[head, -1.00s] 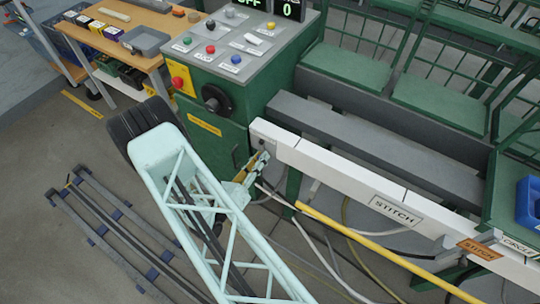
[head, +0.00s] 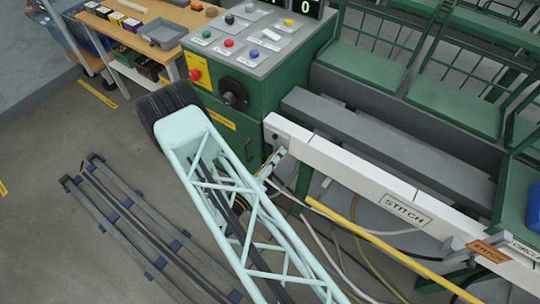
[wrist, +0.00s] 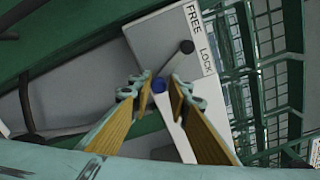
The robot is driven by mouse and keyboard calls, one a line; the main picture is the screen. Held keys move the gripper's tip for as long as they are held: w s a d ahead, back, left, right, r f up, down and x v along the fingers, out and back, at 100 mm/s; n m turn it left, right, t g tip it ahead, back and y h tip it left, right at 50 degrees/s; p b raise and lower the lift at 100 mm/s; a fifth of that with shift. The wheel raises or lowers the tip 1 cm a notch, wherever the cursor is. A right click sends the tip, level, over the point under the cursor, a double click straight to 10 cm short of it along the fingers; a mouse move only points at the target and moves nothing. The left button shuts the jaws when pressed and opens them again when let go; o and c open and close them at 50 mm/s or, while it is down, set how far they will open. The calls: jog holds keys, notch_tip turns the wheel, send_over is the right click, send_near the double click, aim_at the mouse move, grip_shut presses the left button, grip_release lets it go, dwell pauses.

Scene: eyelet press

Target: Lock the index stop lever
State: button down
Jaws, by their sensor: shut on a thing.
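The index stop lever shows in the wrist view as a thin grey bar with a black knob (wrist: 187,46), on a grey plate (wrist: 160,40) labelled FREE and LOCK. The knob is beside the labels, nearest LOCK. A blue round part (wrist: 158,84) sits below the bar. My gripper (wrist: 160,82) has its yellow-padded fingers either side of this blue part, shut on the lever; the exact contact is hard to see. In the head view my gripper (head: 268,166) is partly hidden behind my arm, at the left end of the white rail (head: 330,166).
The green control box (head: 260,60) with a black handwheel (head: 233,94) stands close behind my arm. A yellow bar (head: 390,248) and loose cables run below the rail. Dark rails (head: 140,225) lie on the floor at left, with bare floor around them.

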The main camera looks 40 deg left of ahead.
jog(key=shift+a, duration=0.1)
dwell(0.3)
jog(key=c, duration=2.6)
grip_release()
jog(key=shift+s, duration=0.1)
jog(key=shift+o, duration=0.2)
jog(key=shift+s, duration=0.1)
jog(key=s+d, duration=0.2)
jog(key=s, duration=0.9)
jog(key=shift+s, duration=0.3)
jog(key=shift+w+d+r, duration=0.1)
jog(key=shift+d, duration=0.05)
